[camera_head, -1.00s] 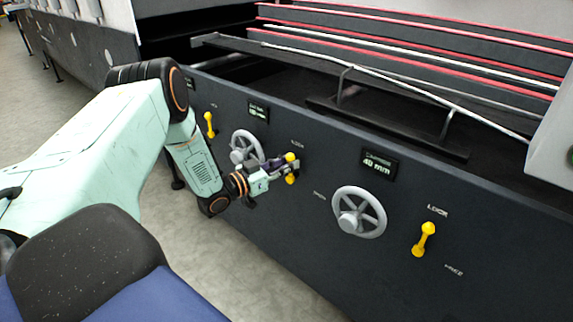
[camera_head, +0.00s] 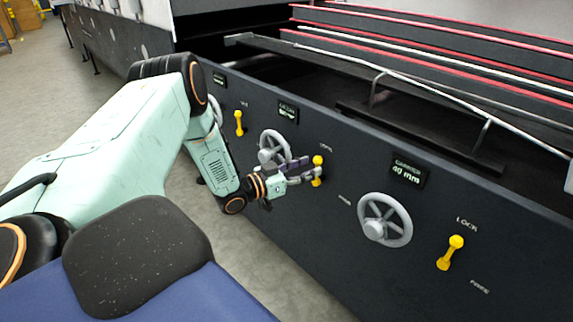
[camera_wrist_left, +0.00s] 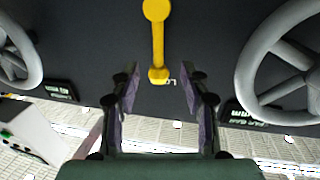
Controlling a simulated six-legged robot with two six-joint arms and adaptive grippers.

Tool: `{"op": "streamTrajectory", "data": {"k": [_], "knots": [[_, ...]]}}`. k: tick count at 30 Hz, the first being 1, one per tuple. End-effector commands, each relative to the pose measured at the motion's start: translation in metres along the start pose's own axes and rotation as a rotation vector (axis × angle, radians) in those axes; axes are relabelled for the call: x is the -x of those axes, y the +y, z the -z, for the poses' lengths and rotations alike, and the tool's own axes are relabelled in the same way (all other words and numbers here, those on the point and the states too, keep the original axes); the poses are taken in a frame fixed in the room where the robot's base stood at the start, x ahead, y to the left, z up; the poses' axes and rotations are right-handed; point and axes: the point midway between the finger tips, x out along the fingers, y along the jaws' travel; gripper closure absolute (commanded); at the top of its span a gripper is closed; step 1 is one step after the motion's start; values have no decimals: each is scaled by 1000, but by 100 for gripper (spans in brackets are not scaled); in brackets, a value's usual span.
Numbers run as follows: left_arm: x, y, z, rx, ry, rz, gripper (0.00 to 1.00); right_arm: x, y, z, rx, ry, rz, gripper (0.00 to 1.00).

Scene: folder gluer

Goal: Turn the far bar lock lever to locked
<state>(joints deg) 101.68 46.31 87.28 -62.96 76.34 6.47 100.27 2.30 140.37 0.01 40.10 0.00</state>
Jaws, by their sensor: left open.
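The yellow lock lever (camera_head: 318,160) beside the middle handwheel is on the dark machine panel. Its upper knob shows in the head view, and my gripper covers part of the lever below. My left gripper (camera_head: 309,170) is open at this lever, its fingers reaching in from the left. In the left wrist view, the lever (camera_wrist_left: 157,40) stands upright in the picture, with its lower end roughly level with the fingertips. The open fingers of my left gripper (camera_wrist_left: 168,80) are spread either side of that end, with no contact visible. My right gripper is out of view.
Handwheels (camera_head: 274,148) and (camera_head: 384,219) flank the lever. Other yellow levers stand at the left (camera_head: 239,123) and the near right (camera_head: 451,252). A carrier display (camera_head: 408,171) reads 40 mm. Bare grey floor (camera_head: 270,260) lies in front of the panel.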

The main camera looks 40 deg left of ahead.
Motion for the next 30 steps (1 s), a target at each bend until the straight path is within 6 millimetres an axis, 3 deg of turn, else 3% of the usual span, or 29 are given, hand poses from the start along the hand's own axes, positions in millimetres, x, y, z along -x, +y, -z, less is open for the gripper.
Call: {"op": "streamTrajectory", "data": {"k": [6, 15, 22, 30], "knots": [[39, -1, 0, 5, 2, 6, 54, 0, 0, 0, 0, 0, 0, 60], [77, -2, 1, 3, 4, 6, 54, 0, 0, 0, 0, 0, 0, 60], [93, 0, 0, 2, 2, 2, 54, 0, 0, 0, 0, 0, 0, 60], [96, 0, 0, 1, 1, 0, 54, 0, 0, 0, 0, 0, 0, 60]]}}
